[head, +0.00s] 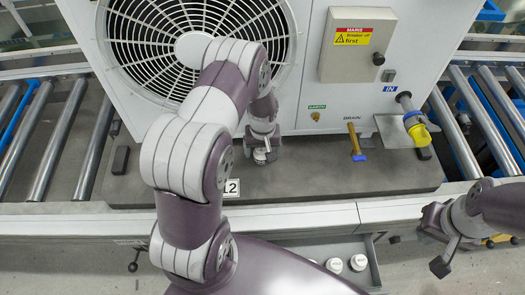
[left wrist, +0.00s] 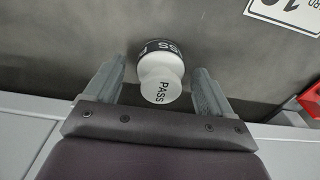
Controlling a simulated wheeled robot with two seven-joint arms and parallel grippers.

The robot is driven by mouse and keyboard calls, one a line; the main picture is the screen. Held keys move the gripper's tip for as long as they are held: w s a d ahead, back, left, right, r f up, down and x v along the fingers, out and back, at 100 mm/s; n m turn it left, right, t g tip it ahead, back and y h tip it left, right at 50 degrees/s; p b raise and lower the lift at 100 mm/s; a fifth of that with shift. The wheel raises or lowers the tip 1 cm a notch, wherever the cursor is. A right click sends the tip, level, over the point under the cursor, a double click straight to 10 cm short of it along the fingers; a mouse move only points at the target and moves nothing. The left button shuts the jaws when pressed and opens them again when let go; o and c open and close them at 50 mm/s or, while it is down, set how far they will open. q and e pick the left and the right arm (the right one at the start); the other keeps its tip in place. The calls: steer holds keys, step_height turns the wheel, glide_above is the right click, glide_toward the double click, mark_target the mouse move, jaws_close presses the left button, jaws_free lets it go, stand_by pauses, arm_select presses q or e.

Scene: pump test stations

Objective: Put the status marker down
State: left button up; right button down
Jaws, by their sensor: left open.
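The status marker (left wrist: 161,75), a white knob with a black band and the word PASS, is between the fingers of my left gripper (left wrist: 160,88) in the left wrist view. The fingers are open, with a gap on each side of it. The marker appears to stand upright on the dark grey slab. In the head view the marker (head: 261,156) shows small under my left gripper (head: 264,147), close to the front of the white unit. My right gripper (head: 437,240) is at the lower right, empty, its fingers apart.
The white fan unit (head: 320,110) stands on the dark grey slab (head: 400,178), behind the marker. A number plate (head: 231,187) lies nearby. An open drawer (head: 372,262) below holds white markers (head: 358,262).

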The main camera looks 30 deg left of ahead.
mark_target(263, 151)
arm_select(q)
steer(key=r, duration=1)
steer(key=shift+s+d+p, duration=0.2)
steer(key=shift+s+p, duration=0.1)
steer(key=shift+p, duration=0.1)
steer(key=s+d+r+m, duration=0.6)
steer(key=s+r, duration=0.4)
steer(key=s, duration=0.3)
steer(key=shift+d+r+m+t, duration=0.15)
steer(key=shift+d+m+t, duration=0.2)
steer(key=shift+d, duration=0.55)
